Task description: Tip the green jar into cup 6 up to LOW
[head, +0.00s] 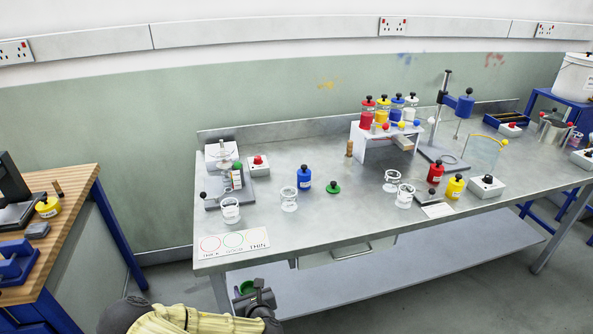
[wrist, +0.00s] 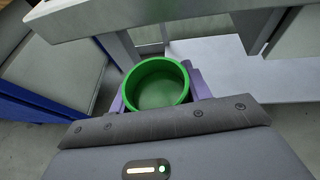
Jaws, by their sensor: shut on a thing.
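My gripper (wrist: 157,95) is shut on the green jar (wrist: 125,92), with a purple finger on each side of it. The jar is open at the top and looks upright; its inside is green, and I cannot tell how full it is. In the head view the jar (head: 243,288) and my gripper (head: 258,297) are low, in front of the bench's front edge. Clear cups stand on the bench: one at the left (head: 230,211), one near the blue jar (head: 289,200), and two at the centre right (head: 391,181) (head: 405,196). Their numbers and marks are too small to read.
A green lid (head: 333,187) and a blue jar (head: 304,179) stand mid-bench. Red (head: 435,173) and yellow (head: 454,187) jars stand at the right. A card with circles (head: 233,243) lies at the front left. The metal bench (head: 330,225) has clear room along its front.

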